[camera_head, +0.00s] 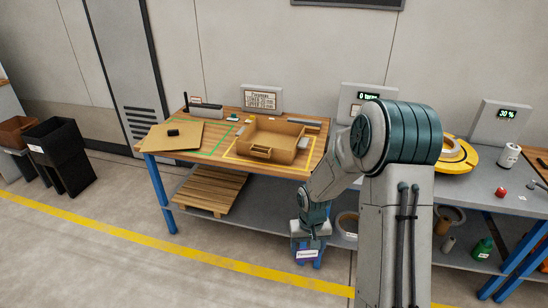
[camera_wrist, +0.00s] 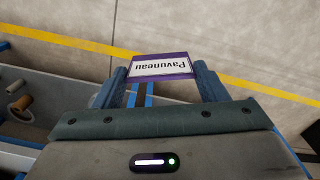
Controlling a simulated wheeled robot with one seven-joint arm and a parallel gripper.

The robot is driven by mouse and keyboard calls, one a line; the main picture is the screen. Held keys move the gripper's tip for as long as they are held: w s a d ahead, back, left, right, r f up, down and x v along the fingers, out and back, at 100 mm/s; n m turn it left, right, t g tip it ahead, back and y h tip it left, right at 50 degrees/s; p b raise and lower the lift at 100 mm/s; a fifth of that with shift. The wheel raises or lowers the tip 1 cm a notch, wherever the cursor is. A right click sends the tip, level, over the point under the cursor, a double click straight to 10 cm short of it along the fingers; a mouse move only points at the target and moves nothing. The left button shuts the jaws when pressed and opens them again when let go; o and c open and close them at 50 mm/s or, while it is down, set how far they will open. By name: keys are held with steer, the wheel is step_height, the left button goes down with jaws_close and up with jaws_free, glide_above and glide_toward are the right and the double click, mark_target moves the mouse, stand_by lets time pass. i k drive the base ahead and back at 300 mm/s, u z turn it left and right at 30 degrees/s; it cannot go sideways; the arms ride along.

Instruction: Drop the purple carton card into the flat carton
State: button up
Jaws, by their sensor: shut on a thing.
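The flat carton (camera_head: 283,147) is an open, shallow brown tray on the wooden bench top, inside a yellow outline. It is up and to the left of my gripper, well apart from the card. The inside I can see looks empty.
A display stand (camera_head: 262,98) is behind. A pallet (camera_head: 211,190) lies on the lower shelf. Another bench (camera_head: 480,185) with a yellow ring stands right. Floor in front is clear.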

mark_target(275, 146)
steer(key=u, duration=0.8)
steer(key=i, duration=1.35)
steer(key=z, duration=0.75)
